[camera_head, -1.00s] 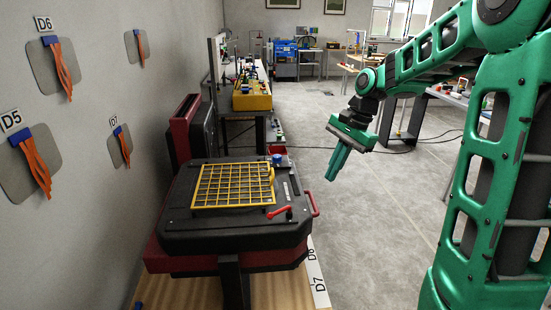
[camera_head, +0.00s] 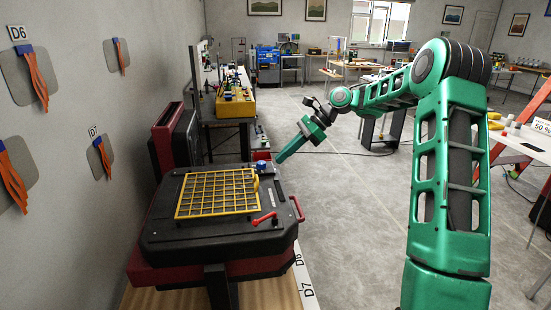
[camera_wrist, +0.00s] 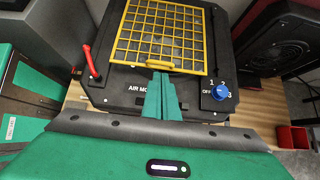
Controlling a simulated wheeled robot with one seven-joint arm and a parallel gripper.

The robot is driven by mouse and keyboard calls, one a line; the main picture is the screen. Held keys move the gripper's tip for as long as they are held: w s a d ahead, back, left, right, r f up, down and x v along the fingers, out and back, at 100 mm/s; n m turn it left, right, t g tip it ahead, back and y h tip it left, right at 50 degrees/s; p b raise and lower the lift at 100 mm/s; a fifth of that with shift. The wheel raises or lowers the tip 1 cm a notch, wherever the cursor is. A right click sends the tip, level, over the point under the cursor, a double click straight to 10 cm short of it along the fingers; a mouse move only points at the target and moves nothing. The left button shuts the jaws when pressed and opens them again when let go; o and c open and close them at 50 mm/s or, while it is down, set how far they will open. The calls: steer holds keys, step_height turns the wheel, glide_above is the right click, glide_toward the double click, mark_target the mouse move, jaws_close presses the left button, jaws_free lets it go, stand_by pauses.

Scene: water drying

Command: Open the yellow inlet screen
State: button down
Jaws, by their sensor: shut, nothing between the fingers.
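The yellow inlet screen (camera_head: 215,190) is a square wire grid lying flat on top of the black air mover (camera_head: 160,235). In the wrist view the screen (camera_wrist: 160,32) lies just beyond my fingertips, with a raised yellow loop at its near edge. My gripper (camera_head: 280,158) is shut and empty, at the far right corner of the machine in the head view. In the wrist view my green fingers (camera_wrist: 161,80) point at the screen's near edge, close to the loop. I cannot tell whether they touch it.
A red lever (camera_head: 264,218) and a blue dial (camera_head: 262,166) sit on the machine's top, on either side of my fingers in the wrist view. A red side handle (camera_head: 297,208) sticks out. A wall stands left; the floor (camera_head: 350,230) is open at right.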

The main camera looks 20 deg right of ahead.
steer(key=x, duration=0.8)
steer(key=shift+w+a+r, duration=0.1)
steer(key=shift+a+r, duration=0.35)
steer(key=shift+r, duration=0.4)
steer(key=shift+w+a+r, duration=0.1)
steer(key=shift+a+r, duration=0.4)
steer(key=shift+r, duration=0.4)
steer(key=shift+a+r, duration=0.1)
steer(key=shift+r, duration=0.1)
steer(key=shift+r, duration=0.1)
stand_by(0.3)
